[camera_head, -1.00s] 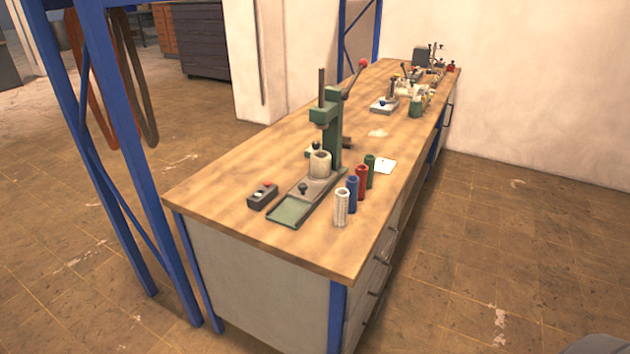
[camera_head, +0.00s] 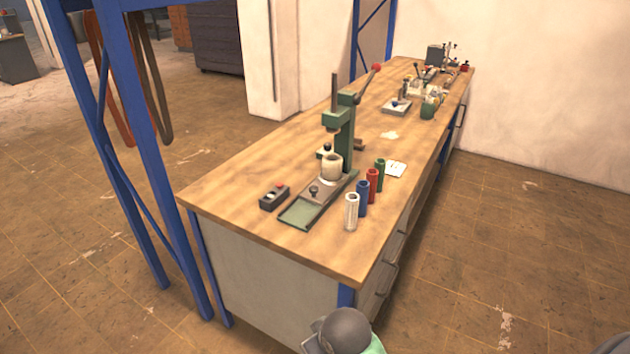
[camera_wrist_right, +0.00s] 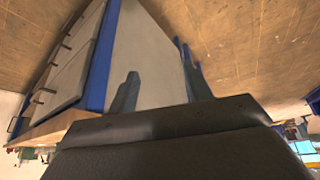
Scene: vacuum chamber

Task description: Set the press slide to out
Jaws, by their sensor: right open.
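The green press (camera_head: 344,130) stands on the wooden bench, with its lever up to the right. Its low grey base track (camera_head: 333,189) runs toward the near edge and ends in a green pad (camera_head: 297,213). The press slide (camera_head: 316,191) appears to be the part with a small black knob on this track. A cream cup (camera_head: 332,167) stands behind the knob, below the ram. My right gripper (camera_wrist_right: 160,86) is open and empty in the right wrist view, in front of the bench's end panel, away from the press. My left gripper is not in view.
A dark control box with a red button (camera_head: 274,197) is left of the track. White (camera_head: 351,212), blue (camera_head: 363,199), red (camera_head: 372,185) and green (camera_head: 380,171) cylinders stand right of it. A blue rack post (camera_head: 150,150) rises at left. The bench's near corner is clear.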

